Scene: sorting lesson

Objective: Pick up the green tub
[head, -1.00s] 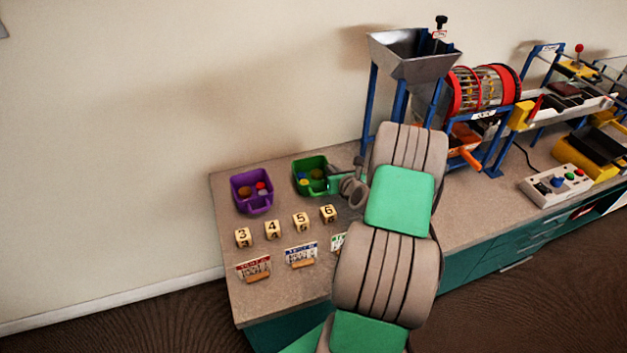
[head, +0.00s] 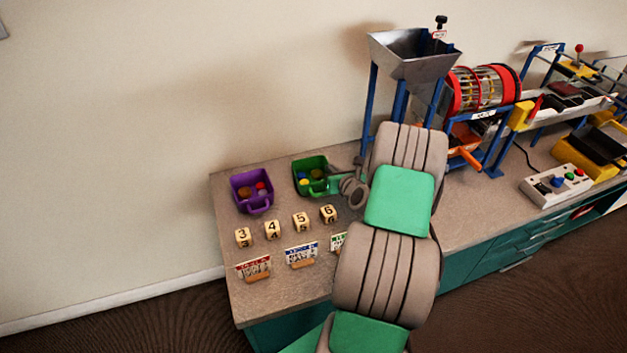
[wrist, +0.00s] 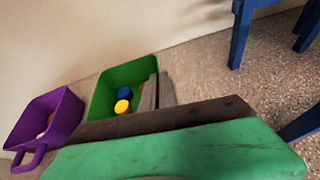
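The green tub (head: 300,186) sits at the back of the bench, close to the wall, with small round pieces in it; a blue piece (wrist: 124,93) and a yellow piece (wrist: 122,106) show in the wrist view. My gripper (head: 332,186) is at the tub's right side. In the wrist view my gripper's two fingers (wrist: 159,90) are close together at the tub's (wrist: 104,92) right wall, one inside and one outside, with the wall seemingly between them. The palm hides the tub's near part. I see no clear gap under the tub.
A purple tub (head: 240,199) stands to the left. Numbered blocks (head: 272,230) and small label cards (head: 302,256) line the bench (head: 225,225) in front. A blue-legged hopper (head: 415,62) and drum machine (head: 484,90) stand to the right. The wall is close behind.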

